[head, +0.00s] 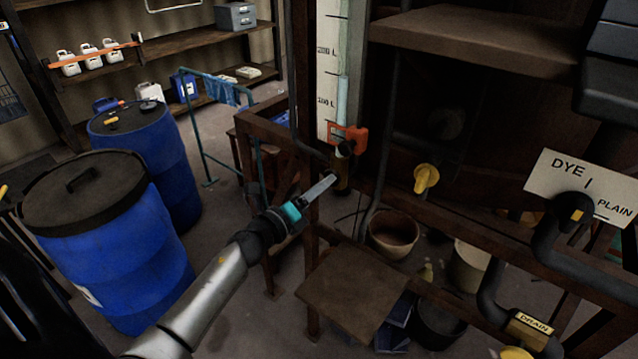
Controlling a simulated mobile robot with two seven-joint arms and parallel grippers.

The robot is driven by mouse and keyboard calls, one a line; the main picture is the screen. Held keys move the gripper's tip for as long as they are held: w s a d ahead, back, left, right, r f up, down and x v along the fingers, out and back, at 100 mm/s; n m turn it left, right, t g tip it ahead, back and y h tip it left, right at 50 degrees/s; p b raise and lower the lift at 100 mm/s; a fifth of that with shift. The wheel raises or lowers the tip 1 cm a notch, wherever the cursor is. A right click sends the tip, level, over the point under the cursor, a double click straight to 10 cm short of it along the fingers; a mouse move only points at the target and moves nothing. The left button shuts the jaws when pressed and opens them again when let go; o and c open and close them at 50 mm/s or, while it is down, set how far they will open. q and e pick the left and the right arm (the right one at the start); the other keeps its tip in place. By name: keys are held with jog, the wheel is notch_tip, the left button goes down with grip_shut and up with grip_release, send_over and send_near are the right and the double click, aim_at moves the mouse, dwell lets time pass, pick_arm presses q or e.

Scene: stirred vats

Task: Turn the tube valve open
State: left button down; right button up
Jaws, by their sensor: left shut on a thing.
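The sight tube's scale board (332,75), marked in litres, stands upright at the top centre. At its foot is the tube valve (343,172), a dark brassy body with a dark round end, below an orange-red bracket-like part (350,136). My left arm reaches up from the bottom left. My left gripper (331,179) is shut at the valve, its tips against the lower valve body. The exact grip is small and dark, and I cannot tell how the valve is turned. My right gripper is not in view.
A yellow valve handle (426,178) is right of the tube valve. A sign (580,188) reads DYE and PLAIN, and a DRAIN label (534,323) is below it. Blue drums (105,240) stand left. A rusty frame and a low board (352,292) surround the valve area.

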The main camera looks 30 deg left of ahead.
pick_arm(q)
jog(key=shift+n+p, duration=1.2)
jog(key=shift+n, duration=2.9)
jog(key=shift+c, duration=1.2)
grip_release()
jog(key=s+a+b, duration=0.1)
jog(key=s, duration=1.4)
jog(key=shift+b, duration=0.35)
jog(key=shift+s+a+f, duration=0.1)
